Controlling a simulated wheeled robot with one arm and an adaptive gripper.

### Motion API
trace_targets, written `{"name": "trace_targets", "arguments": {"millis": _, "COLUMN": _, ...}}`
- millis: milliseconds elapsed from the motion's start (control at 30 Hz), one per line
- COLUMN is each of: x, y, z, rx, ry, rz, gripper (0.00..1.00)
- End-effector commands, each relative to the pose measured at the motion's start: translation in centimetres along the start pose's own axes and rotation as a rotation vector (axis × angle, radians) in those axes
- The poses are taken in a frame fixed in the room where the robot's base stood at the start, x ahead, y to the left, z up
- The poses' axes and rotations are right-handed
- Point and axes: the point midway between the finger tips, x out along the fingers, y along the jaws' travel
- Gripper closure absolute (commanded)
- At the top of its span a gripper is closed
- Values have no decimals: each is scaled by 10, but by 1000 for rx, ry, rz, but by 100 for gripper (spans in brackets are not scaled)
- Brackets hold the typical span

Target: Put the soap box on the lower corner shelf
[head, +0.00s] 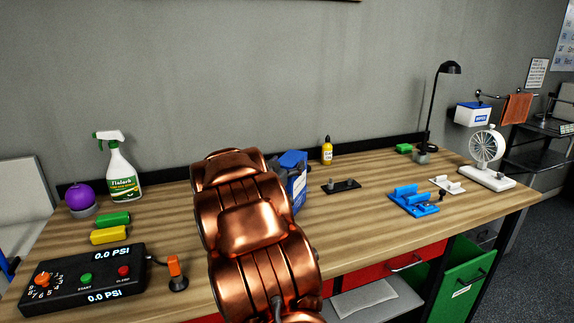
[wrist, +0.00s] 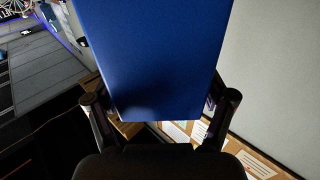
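The soap box looks to be the blue box (head: 293,162) behind my arm in the head view, with a paler printed side facing right. It fills the middle of the wrist view (wrist: 155,55) as a plain blue face. My gripper (wrist: 160,98) has a dark finger at each side of it and is shut on it. In the head view my copper arm hides most of the gripper and part of the box. The box appears above the workbench; whether it touches the top is unclear. I cannot make out the lower corner shelf in either view.
A grey wall (head: 270,70) stands behind.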

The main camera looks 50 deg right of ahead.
Motion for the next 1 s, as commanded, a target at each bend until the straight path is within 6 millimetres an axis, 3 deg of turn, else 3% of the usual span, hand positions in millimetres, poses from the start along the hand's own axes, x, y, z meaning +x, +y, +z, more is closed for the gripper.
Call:
{"name": "trace_targets", "arguments": {"millis": 467, "x": -1, "y": 0, "z": -3, "rx": -1, "ry": 0, "rz": 0, "gripper": 6}}
{"name": "trace_targets", "arguments": {"millis": 667, "x": -25, "y": -1, "z": 0, "rx": -1, "ry": -5, "rz": -3, "gripper": 6}}
{"name": "trace_targets", "arguments": {"millis": 1000, "x": -81, "y": -2, "z": -1, "rx": 1, "ry": -3, "rz": -4, "gripper": 6}}
